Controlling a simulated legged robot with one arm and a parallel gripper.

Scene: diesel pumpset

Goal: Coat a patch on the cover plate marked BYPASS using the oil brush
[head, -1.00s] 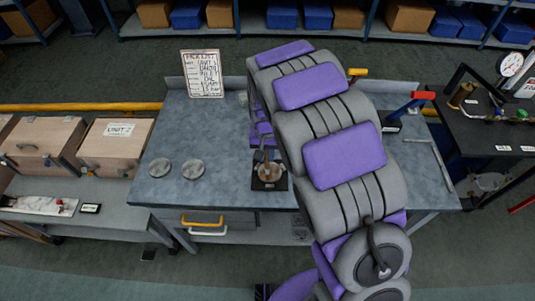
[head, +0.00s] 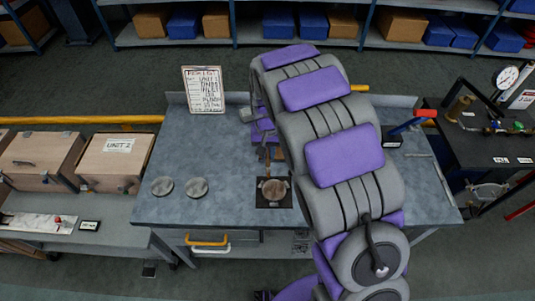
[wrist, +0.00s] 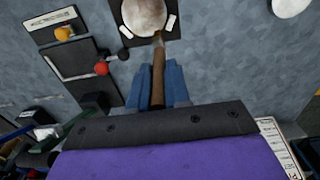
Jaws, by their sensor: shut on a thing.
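My gripper (wrist: 158,88) is shut on the brown handle of the oil brush (wrist: 158,70). In the wrist view the handle points away from me, its far end at the edge of a round pale piece on a black square base (wrist: 115,22). In the head view the brush (head: 266,153) shows just behind that piece, which looks brownish there on its black base (head: 260,205). I cannot tell whether the bristles touch it. Two round grey plates, (head: 162,187) and (head: 197,187), lie flat on the bench to the left. No BYPASS marking is readable.
The grey bench (head: 225,150) is clear around the plates. A written sign (head: 203,90) stands at its back. Wooden boxes (head: 115,160) stand left; a black table with a gauge (head: 507,76) stands right.

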